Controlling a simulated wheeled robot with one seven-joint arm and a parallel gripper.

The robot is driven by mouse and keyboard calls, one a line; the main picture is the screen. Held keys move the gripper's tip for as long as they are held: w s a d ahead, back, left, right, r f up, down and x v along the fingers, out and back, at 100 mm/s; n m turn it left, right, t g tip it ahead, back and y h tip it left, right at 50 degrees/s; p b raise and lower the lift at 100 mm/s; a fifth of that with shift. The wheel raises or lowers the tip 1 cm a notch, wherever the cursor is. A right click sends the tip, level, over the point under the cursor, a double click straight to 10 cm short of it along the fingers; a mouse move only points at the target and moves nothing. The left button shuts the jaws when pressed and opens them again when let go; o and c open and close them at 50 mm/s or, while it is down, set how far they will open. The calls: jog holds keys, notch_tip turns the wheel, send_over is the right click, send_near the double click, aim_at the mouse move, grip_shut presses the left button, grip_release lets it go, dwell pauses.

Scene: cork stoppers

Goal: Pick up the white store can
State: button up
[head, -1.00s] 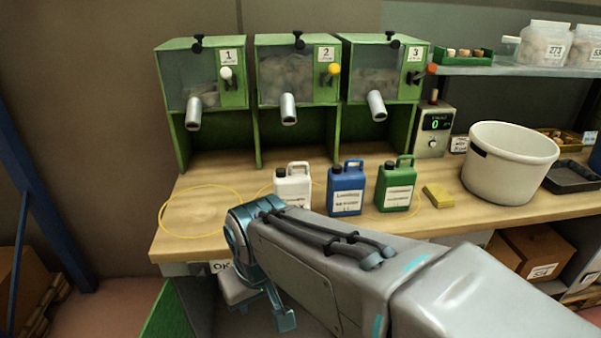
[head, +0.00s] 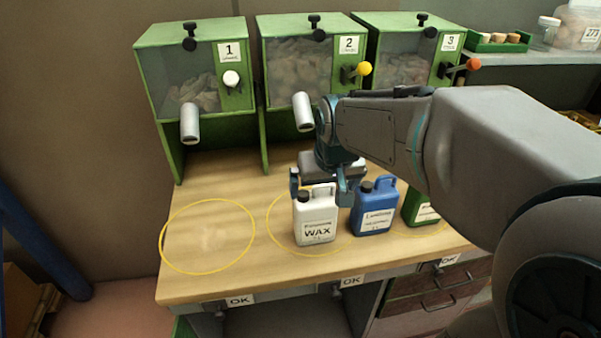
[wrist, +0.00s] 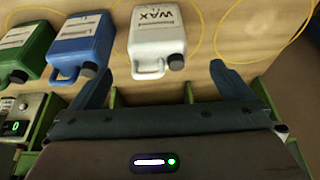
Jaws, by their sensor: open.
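My gripper (head: 322,188) is above and behind the can in the head view, pointing down. In the wrist view its two fingers (wrist: 160,80) are spread wide on either side of the can's line, empty. Whether the fingertips reach down beside the can's top is hard to tell.
A blue can (head: 374,210) stands close to the right of the white can, and a green can (head: 418,208) beyond it. Green dispensers (head: 196,85) with spouts stand behind. The left yellow ring (head: 208,237) is empty and the bench there is clear.

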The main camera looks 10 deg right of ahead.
jog(key=w+r, duration=0.1)
jog(key=w, duration=0.2)
send_over(316, 198)
jog(key=s, duration=0.2)
notch_tip(316, 198, down, 6)
jog(key=shift+w+f+p, duration=0.15)
jog(key=shift+f+p, duration=0.05)
jog(key=shift+p, duration=0.25)
jog(key=shift+p+x, duration=0.6)
jog(key=shift+x, duration=2.6)
jog(key=shift+c, duration=0.3)
jog(key=c, duration=1.5)
jog(key=shift+r, duration=0.15)
jog(key=shift+c, duration=0.6)
